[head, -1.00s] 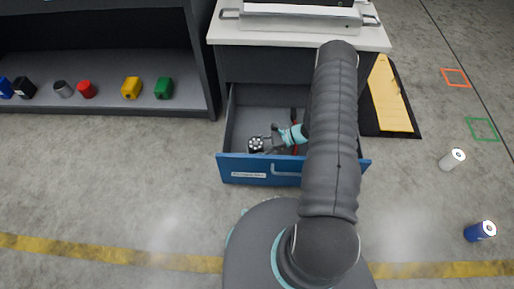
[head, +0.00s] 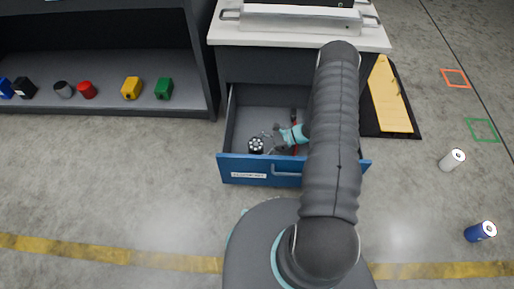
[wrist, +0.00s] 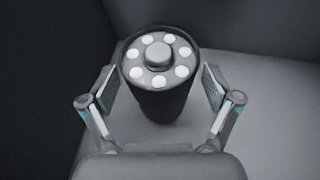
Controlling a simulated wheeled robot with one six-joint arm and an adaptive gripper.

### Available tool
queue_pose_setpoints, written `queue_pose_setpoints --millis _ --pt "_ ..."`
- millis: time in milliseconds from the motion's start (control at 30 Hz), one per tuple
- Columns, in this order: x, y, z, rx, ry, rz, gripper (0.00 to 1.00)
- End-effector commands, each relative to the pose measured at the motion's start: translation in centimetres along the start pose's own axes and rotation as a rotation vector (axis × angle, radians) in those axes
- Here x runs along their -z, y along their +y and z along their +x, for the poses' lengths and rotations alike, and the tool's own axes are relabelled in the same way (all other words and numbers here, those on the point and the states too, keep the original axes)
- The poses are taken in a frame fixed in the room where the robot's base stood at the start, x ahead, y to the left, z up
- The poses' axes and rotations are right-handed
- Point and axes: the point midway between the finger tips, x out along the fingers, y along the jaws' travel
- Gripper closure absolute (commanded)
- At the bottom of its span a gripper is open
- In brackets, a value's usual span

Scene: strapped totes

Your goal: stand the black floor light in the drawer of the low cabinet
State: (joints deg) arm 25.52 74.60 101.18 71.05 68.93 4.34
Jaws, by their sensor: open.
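The black floor light (head: 256,146), a short dark cylinder with a ring of white lamps on top, stands upright inside the open drawer (head: 245,166) of the low cabinet (head: 270,66), near its front left. In the wrist view the floor light (wrist: 158,62) stands on the drawer floor, its ringed top facing me. My gripper (head: 272,142) is inside the drawer, just right of the light. In the wrist view my gripper (wrist: 158,92) is open, with a finger on each side of the light and a visible gap at both sides. My arm hides the drawer's right part.
A shelf (head: 190,97) with several small coloured containers stands at the left. The floor left of the drawer is clear.

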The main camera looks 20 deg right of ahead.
Motion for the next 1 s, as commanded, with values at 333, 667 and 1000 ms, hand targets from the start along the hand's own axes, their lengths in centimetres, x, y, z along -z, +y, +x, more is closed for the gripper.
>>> queue_pose_setpoints --millis 333,667,1000 --pt "0.1 -0.1 -6.8 0.005 0.001 0.000 0.11" --pt "0.1 0.0 -11.0 0.003 0.001 0.000 0.11" --pt "-6.2 -0.9 -13.0 -0.087 0.099 -0.151 0.11"
